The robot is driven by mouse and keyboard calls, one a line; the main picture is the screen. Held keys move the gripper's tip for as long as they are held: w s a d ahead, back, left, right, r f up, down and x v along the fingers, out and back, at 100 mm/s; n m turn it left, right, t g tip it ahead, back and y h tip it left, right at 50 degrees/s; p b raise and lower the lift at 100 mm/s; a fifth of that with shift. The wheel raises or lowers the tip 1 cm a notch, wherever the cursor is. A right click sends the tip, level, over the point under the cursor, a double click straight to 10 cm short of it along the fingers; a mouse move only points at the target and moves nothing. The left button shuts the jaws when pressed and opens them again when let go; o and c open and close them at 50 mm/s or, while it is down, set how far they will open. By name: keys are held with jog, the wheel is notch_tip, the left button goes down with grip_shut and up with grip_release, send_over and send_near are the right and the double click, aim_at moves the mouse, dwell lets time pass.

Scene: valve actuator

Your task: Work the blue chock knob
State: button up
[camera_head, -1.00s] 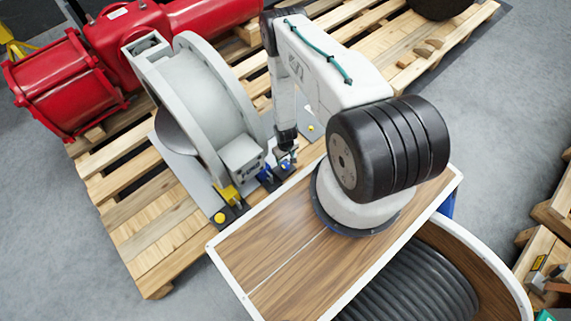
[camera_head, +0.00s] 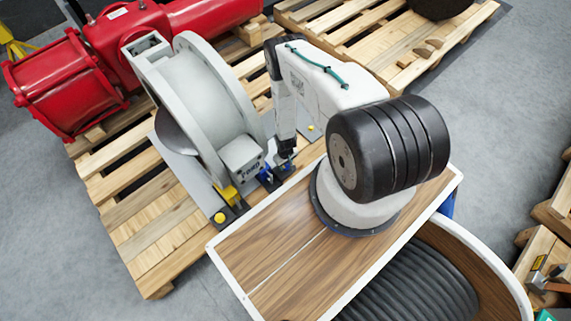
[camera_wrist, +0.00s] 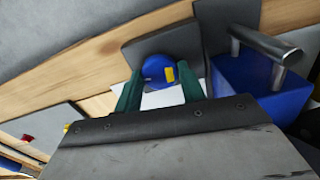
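The blue chock knob (camera_wrist: 156,69) is round with a yellow mark on its face and sits on a dark plate. In the wrist view my gripper (camera_wrist: 160,72) has its two green fingers apart, one on each side of the knob. A small gap seems to show on each side, though contact is hard to judge. In the head view my gripper (camera_head: 286,157) is low at the pallet, beside the grey wheel-like valve body (camera_head: 205,95), and it mostly hides the knob.
A blue block (camera_wrist: 250,88) with a metal bar handle (camera_wrist: 265,45) stands close to the right of my fingers in the wrist view. A yellow knob (camera_head: 219,217) and a yellow block (camera_head: 227,194) sit nearer on the pallet (camera_head: 150,240). Red machinery (camera_head: 70,85) stands behind.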

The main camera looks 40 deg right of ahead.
jog(key=shift+m, duration=0.3)
jog(key=m, duration=0.3)
jog(key=shift+m, duration=0.3)
jog(key=m, duration=0.3)
jog(key=shift+m, duration=0.3)
jog(key=m, duration=0.6)
jog(key=shift+m, duration=0.6)
jog(key=o, duration=1)
notch_tip(320, 180, up, 8)
jog(key=shift+f, duration=0.1)
